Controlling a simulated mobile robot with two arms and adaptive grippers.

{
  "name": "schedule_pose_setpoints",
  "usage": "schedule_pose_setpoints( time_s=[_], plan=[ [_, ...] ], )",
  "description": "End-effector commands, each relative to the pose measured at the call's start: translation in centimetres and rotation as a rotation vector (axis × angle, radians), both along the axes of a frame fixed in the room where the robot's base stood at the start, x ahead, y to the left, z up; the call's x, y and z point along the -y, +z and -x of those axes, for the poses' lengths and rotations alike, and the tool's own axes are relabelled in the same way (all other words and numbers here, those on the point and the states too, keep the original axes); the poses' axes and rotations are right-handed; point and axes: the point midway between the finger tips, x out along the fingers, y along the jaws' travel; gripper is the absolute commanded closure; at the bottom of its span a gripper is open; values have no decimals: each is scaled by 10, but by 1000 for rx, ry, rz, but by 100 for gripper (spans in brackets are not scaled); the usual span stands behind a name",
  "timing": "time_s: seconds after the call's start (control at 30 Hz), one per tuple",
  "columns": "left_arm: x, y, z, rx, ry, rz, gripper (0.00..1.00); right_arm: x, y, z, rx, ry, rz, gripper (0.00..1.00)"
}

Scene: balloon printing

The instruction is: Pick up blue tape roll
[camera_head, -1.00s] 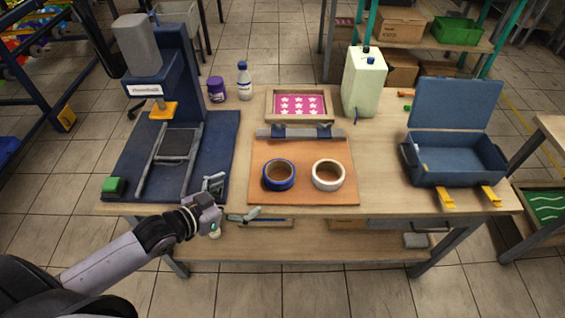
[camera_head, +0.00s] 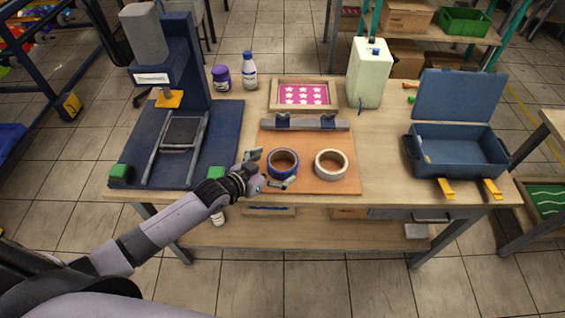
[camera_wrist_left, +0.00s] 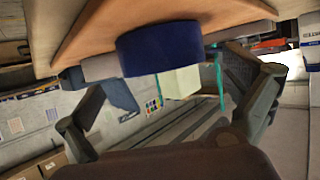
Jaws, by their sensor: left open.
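The blue tape roll (camera_head: 283,163) lies flat on the orange-brown board (camera_head: 320,188) at the middle of the table. A white tape roll (camera_head: 331,165) lies to its right, apart from it. My left gripper (camera_head: 271,170) is open at the left front side of the blue roll, with a finger on its near side and one to its left. In the left wrist view the blue roll (camera_wrist_left: 160,48) shows beyond and between the open fingers (camera_wrist_left: 170,105). I cannot tell if the fingers touch it. My right gripper is not seen.
The blue press (camera_head: 165,75) stands at the left with a green button (camera_head: 119,173). A grey bar (camera_head: 305,124) and a framed star screen (camera_head: 303,94) lie behind the rolls. An open blue case (camera_head: 455,150) is at the right. Bare table lies between board and case.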

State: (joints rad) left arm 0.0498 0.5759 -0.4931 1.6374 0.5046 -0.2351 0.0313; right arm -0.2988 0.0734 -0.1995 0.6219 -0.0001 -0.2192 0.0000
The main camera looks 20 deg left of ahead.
Motion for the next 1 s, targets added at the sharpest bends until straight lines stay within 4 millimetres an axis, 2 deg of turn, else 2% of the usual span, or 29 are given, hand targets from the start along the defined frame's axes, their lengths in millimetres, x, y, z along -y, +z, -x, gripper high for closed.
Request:
schedule_pose_setpoints(
  time_s=[0.1, 0.27, 0.6, 1.0],
  plan=[
    [4, 0, -19, 1, 1, 0, 0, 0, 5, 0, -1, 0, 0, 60],
    [11, -8, -33, 1, 1, 1, 0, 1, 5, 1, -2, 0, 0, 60],
    [13, -11, -36, 0, 1, 0, 1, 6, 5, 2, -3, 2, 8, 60],
    [12, -11, -36, 0, 1, 0, 27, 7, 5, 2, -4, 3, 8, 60]
  ],
)
